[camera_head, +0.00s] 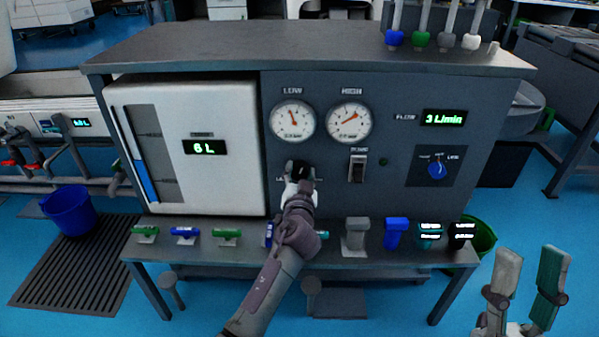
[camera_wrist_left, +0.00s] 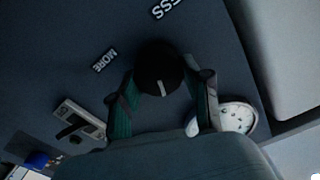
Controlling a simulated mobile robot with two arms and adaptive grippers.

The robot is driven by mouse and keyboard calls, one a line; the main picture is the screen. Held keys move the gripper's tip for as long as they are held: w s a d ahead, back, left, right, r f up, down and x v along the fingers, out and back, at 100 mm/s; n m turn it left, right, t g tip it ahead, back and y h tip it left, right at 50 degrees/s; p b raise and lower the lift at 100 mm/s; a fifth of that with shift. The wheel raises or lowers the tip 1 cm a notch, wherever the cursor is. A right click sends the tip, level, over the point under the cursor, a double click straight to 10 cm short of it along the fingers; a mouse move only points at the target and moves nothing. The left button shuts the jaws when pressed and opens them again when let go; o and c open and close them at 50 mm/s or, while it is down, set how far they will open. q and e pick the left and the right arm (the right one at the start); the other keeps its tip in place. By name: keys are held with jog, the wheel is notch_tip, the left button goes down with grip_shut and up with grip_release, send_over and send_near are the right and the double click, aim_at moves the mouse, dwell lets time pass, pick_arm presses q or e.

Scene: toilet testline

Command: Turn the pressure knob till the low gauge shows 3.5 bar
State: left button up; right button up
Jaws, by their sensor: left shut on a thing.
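The black pressure knob (camera_wrist_left: 160,68) with a white pointer mark sits on the grey panel, between the words "LESS" and "MORE" in the left wrist view. My left gripper (camera_wrist_left: 162,98) has its fingers on both sides of the knob, shut on it. In the head view the gripper (camera_head: 299,181) mostly covers the knob (camera_head: 298,168). The low gauge (camera_head: 292,121) is above the knob; its red needle points up and slightly left, its numbers too small to read. My right gripper (camera_head: 525,290) is open and empty at the lower right, away from the panel.
The high gauge (camera_head: 350,122), a power switch (camera_head: 357,167) and a blue flow selector (camera_head: 437,169) are right of the knob. A display (camera_head: 443,118) reads 3 L/min; the tank display (camera_head: 204,147) reads 6 L. Several coloured fittings stand on the ledge (camera_head: 290,251) below.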

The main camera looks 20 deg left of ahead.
pick_arm(q)
jog(key=m+p, duration=0.1)
jog(key=m, duration=0.3)
jog(key=shift+d, duration=0.1)
jog(key=shift+m+p, duration=0.35)
jog(key=shift+m, duration=1.55)
pick_arm(e)
jog(key=w+f+g+h, duration=0.1)
jog(key=w+f+g, duration=0.3)
jog(key=w, duration=0.2)
jog(key=shift+a+g+h, duration=0.3)
jog(key=shift+a+h, duration=0.1)
jog(key=shift+a, duration=0.05)
jog(key=shift+f, duration=0.1)
pick_arm(q)
jog(key=o, duration=1.2)
jog(key=shift+d, duration=0.1)
jog(key=shift+c, duration=0.2)
jog(key=shift+f, duration=0.1)
